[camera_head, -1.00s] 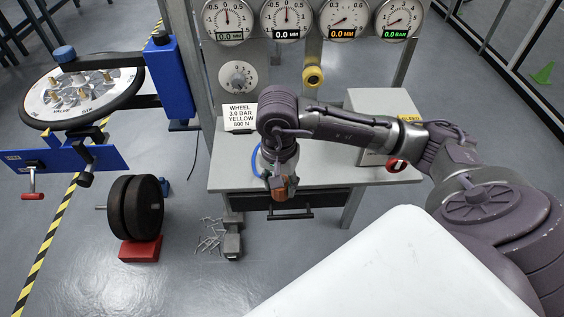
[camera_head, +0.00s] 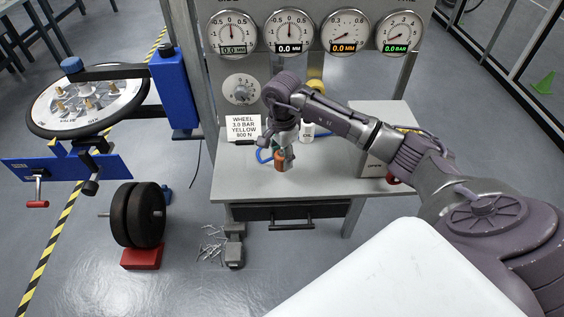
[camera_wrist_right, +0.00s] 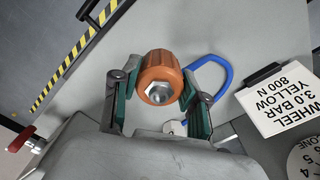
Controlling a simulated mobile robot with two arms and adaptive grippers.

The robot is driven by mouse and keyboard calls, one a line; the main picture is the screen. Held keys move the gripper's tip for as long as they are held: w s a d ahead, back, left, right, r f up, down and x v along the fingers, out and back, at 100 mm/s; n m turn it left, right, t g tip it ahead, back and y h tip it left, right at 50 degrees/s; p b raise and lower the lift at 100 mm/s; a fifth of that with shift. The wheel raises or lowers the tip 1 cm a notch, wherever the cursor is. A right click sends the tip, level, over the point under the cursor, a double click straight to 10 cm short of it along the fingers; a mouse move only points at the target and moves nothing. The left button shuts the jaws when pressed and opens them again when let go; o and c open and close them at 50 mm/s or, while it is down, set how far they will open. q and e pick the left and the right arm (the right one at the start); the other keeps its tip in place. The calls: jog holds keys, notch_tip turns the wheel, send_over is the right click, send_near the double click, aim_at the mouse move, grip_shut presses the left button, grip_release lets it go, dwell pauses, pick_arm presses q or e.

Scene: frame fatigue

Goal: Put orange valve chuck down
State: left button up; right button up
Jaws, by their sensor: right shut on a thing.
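The orange valve chuck (camera_head: 281,163) is an orange knurled piece with a metal hex centre. It also shows in the right wrist view (camera_wrist_right: 158,76), between the two fingers. My right gripper (camera_head: 283,158) is shut on it, over the grey workbench (camera_head: 330,185). I cannot tell whether the chuck touches the bench top. A blue hose (camera_wrist_right: 219,66) curves beside the chuck in the right wrist view, and part of it shows behind the gripper in the head view. My left gripper is not in view.
A white sign card (camera_head: 241,127) stands at the back left of the bench. A white labelled container (camera_head: 307,132) and a grey box (camera_head: 372,165) stand to the right of the gripper. Gauges (camera_head: 290,32) hang above. The bench's front middle is clear.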

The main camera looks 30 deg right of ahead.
notch_tip(320, 180, down, 3)
jog(key=shift+f+p, duration=0.15)
jog(key=shift+p, duration=0.65)
jog(key=shift+w+f, duration=0.1)
jog(key=shift+f, duration=0.25)
jog(key=shift+f, duration=0.1)
jog(key=shift+f+b, duration=0.15)
jog(key=shift+b, duration=0.15)
jog(key=o, duration=1.3)
